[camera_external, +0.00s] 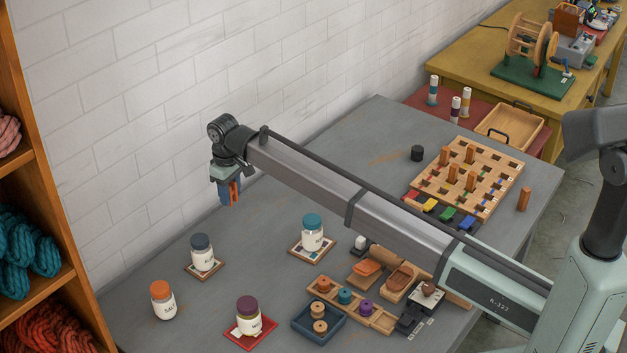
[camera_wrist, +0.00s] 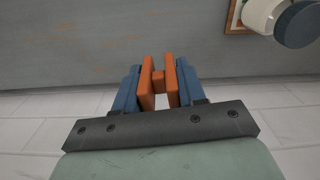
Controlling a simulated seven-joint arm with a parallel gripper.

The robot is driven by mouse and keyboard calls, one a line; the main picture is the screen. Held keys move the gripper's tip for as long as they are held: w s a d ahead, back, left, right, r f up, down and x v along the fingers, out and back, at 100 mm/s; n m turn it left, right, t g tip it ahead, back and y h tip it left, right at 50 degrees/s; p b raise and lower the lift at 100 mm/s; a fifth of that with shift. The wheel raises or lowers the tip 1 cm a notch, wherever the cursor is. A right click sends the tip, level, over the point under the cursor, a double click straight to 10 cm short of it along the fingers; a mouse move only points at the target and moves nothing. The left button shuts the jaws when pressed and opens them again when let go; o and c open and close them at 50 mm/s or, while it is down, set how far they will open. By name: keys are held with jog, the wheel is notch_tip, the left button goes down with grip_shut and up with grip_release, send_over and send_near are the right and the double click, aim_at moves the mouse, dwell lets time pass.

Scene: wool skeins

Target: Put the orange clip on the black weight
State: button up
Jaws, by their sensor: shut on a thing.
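The orange clip (camera_wrist: 158,77) is between the blue fingers of my gripper (camera_wrist: 159,88) in the wrist view, with its two prongs pointing away from the wrist. In the external view my gripper (camera_external: 228,189) is at the far left end of my arm, pointing down, with the orange clip (camera_external: 235,192) between its fingers. It is raised above the table near the wall. A small black cylinder (camera_external: 417,154), which looks like the black weight, stands on the table at the back right, well apart from the gripper. Nothing is seen on top of it.
A wooden peg board (camera_external: 490,160) stands right of the black cylinder, with coloured clips (camera_external: 447,213) along its front edge. Several lidded jars (camera_external: 202,256) stand at the left and front. Wooden trays (camera_external: 380,318) crowd the front right. The grey table (camera_external: 340,140) is clear along the wall.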

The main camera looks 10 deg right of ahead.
jog(key=w+d+m, duration=0.2)
jog(key=w+d, duration=0.9)
jog(key=d, duration=0.1)
notch_tip(320, 180, up, 4)
send_over(418, 148)
jog(key=shift+n, duration=0.3)
jog(key=shift+f, duration=4.8)
jog(key=shift+f, duration=0.15)
jog(key=o, duration=1)
